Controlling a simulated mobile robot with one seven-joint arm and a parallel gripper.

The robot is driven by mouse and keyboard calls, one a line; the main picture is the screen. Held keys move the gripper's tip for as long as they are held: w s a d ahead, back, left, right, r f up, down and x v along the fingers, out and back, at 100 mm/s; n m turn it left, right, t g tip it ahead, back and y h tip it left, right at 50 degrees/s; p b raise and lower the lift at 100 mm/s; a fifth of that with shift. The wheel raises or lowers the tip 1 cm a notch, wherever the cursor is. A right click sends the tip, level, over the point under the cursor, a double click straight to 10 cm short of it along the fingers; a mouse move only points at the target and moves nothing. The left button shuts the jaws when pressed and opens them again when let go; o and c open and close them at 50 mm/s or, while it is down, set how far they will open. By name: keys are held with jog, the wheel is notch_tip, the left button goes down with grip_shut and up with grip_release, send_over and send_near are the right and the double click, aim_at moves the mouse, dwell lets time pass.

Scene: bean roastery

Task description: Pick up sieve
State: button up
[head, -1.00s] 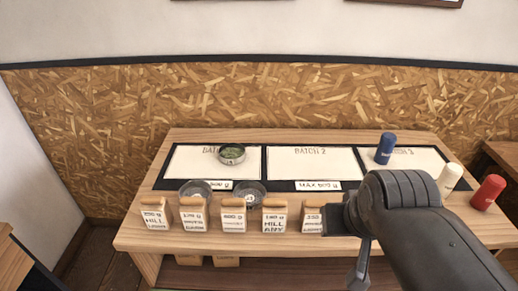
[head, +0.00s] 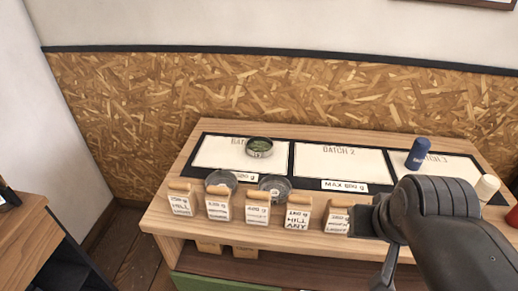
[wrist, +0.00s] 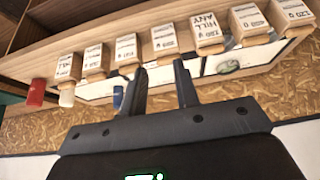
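Two round grey metal pans, a left one (head: 221,181) and a right one (head: 274,189), stand on the table behind the row of bags; either may be the sieve. A round tin with green contents (head: 259,147) stands on the left card; it also shows in the wrist view (wrist: 228,66). My gripper (wrist: 161,68) is open and empty in the wrist view, with a clear gap between its fingers. In the head view its end is to the right of the pans, near the table's front edge, and its fingers are mostly hidden.
Several labelled bags (head: 246,213) line the table's front edge (head: 262,236). A blue cylinder (head: 417,153), a white one (head: 486,188) and a red one (wrist: 36,95) stand at the right. Batch cards lie on a dark mat. The middle card (head: 330,165) is bare.

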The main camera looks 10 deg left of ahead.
jog(key=shift+o, duration=0.2)
jog(key=w+a+r, duration=0.2)
jog(key=w+r, duration=0.2)
jog(key=w, duration=0.8)
jog(key=n+g, duration=0.1)
send_over(272, 145)
jog(key=s, duration=0.6)
notch_tip(272, 145, down, 16)
jog(key=x, duration=1.1)
jog(key=shift+w+d+r, duration=0.1)
jog(key=shift+d, duration=0.05)
jog(key=shift+c, duration=0.4)
grip_shut()
